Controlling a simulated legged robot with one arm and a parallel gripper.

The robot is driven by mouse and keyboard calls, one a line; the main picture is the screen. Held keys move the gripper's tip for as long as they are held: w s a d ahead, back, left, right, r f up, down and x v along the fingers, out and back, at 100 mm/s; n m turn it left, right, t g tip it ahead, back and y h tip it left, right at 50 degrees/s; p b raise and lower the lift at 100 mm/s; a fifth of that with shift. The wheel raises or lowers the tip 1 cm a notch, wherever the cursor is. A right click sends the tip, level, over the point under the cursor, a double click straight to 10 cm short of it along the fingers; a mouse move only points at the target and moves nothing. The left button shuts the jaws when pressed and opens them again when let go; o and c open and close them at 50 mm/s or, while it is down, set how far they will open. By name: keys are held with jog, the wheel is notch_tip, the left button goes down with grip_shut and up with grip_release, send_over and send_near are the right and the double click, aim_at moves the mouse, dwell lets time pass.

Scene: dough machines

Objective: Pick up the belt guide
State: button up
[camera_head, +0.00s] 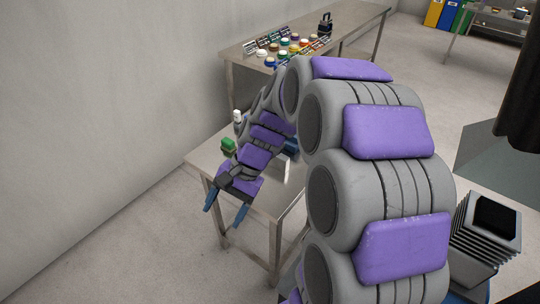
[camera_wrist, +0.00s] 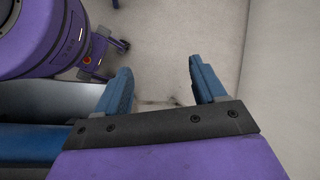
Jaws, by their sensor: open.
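My gripper (camera_head: 225,210) is open and empty, with its two blue fingers pointing down near the front left edge of a small metal table (camera_head: 205,165). In the wrist view my gripper (camera_wrist: 160,72) shows bare floor between its spread fingers. I cannot pick out the belt guide with certainty in either view. A dark blue item (camera_head: 291,146) there is partly hidden by my arm.
A longer metal table (camera_head: 236,57) behind holds several colored jars and a dark toolbox-like item (camera_head: 325,24). A wall (camera_head: 90,90) runs along the left. A stack of dark trays (camera_head: 486,235) stands at the right. The floor (camera_head: 150,255) at front left is clear.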

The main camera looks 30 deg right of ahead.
jog(key=w+d+f+m+t+y+p, duration=0.1)
jog(key=w+d+m+t+y+p, duration=0.15)
jog(key=w+d+m, duration=0.5)
jog(key=m+t+h+p, duration=0.3)
jog(key=m+t, duration=0.6)
jog(key=m, duration=0.3)
send_over(281, 162)
jog(key=s+d, duration=0.8)
notch_tip(281, 162, down, 11)
jog(key=shift+m, duration=0.25)
jog(key=b+x, duration=0.2)
jog(key=x, duration=0.8)
jog(key=shift+w+a+f, duration=0.15)
jog(key=shift+w, duration=0.1)
jog(key=shift+a+b+x, duration=0.25)
jog(key=shift+b+x, duration=0.75)
jog(key=shift+x, duration=1.95)
jog(key=shift+r, duration=0.2)
jog(key=shift+c, duration=0.2)
jog(key=shift+s, duration=0.1)
grip_shut()
